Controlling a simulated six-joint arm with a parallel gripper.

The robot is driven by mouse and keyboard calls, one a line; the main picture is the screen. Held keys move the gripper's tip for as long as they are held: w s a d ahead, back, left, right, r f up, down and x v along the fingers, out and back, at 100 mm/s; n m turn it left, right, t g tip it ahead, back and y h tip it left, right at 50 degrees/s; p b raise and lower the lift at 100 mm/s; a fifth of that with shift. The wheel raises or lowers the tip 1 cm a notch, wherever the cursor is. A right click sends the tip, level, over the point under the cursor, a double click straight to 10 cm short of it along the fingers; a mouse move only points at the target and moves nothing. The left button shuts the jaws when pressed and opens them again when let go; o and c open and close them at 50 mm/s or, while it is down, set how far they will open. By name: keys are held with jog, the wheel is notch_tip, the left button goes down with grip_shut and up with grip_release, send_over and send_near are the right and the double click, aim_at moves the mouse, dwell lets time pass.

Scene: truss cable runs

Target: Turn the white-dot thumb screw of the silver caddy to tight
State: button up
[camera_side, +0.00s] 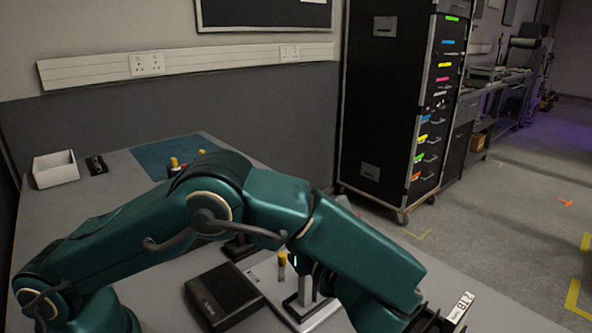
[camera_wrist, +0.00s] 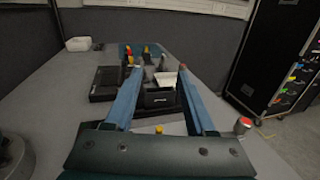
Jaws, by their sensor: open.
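In the side view a pale silver base with an upright (camera_side: 306,294) stands partly behind my forearm; I cannot tell whether it is the silver caddy. No white-dot thumb screw can be made out in either view. My gripper (camera_side: 436,319) is at the lower right of the side view, partly cut off by the frame edge. In the wrist view my gripper (camera_wrist: 160,72) is open, its two long blue-grey fingers apart. A dark block (camera_wrist: 159,98) with a pale plate (camera_wrist: 180,79) shows between and behind the fingers, apparently farther off on the table.
A flat black box (camera_side: 224,296) lies left of the silver base, with a yellow-topped cylinder (camera_side: 282,264) close by. A red-topped silver knob (camera_wrist: 242,124) is right of my fingers. A white bin (camera_side: 55,169) and blue mat (camera_side: 178,154) are at the back; a black drawer cabinet (camera_side: 385,110) stands beyond.

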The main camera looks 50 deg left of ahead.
jog(key=s+a+r, duration=0.4)
jog(key=a+r, duration=0.2)
jog(key=a, duration=0.3)
jog(key=shift+a, duration=0.35)
jog(key=shift+r, duration=0.1)
notch_tip(320, 180, up, 5)
jog(key=w+d+m+t+h, duration=0.2)
jog(key=d+m+t+h, duration=0.6)
jog(key=d, duration=0.8)
notch_tip(320, 180, down, 16)
jog(key=a+f+t+y, duration=0.1)
jog(key=y, duration=0.1)
jog(key=shift+n, duration=0.4)
jog(key=shift+r+x, duration=0.15)
jog(key=shift+x, duration=1.1)
jog(key=shift+r+x, duration=0.15)
jog(key=shift+x, duration=1.1)
